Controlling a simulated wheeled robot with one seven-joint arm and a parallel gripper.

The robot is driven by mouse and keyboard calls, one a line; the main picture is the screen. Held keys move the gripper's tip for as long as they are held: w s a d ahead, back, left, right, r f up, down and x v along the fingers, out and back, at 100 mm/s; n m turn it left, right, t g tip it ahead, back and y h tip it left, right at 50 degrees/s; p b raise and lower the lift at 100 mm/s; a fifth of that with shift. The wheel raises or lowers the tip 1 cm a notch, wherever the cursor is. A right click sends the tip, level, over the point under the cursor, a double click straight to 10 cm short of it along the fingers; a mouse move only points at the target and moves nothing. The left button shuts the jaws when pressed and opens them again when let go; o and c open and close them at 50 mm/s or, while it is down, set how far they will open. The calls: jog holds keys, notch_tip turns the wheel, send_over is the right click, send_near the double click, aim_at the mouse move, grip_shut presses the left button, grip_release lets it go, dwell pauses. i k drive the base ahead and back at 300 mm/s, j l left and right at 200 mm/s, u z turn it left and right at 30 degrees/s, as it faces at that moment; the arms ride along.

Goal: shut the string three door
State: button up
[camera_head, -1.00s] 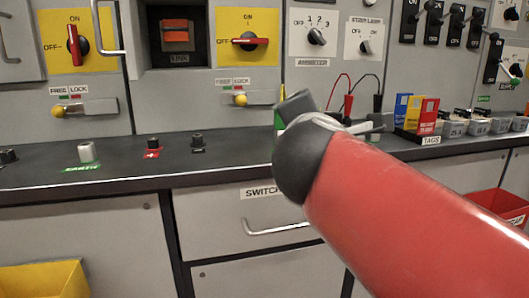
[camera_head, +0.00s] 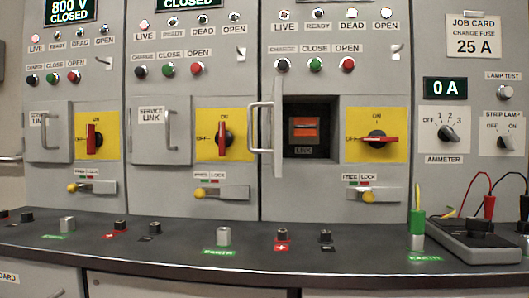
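Three cabinet columns show. In the rightmost, the link door (camera_head: 279,125) stands open, swung out to the left and seen almost edge-on, with its handle (camera_head: 260,127) pointing left. No string number is readable. The dark opening (camera_head: 308,105) shows an orange link (camera_head: 305,127) inside, above a LINK label. The red switch handle (camera_head: 378,139) beside it lies level, towards OFF. The yellow-knobbed slide (camera_head: 367,191) sits below, under a FREE/LOCK label. My gripper is not in view.
The left service link door (camera_head: 48,130) and middle service link door (camera_head: 163,130) are shut, with upright red handles. The counter (camera_head: 180,250) carries several posts. A green-sleeved earth post (camera_head: 417,228) and a black box (camera_head: 475,238) with leads stand at right. Space before the opening looks clear.

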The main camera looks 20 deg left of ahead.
aim_at(276, 107)
jog(key=j+u, duration=0.2)
jog(key=j, duration=0.35)
jog(key=i+j+u, duration=0.2)
jog(key=j, duration=0.4)
jog(key=k+j, duration=0.1)
jog(key=j, duration=0.25)
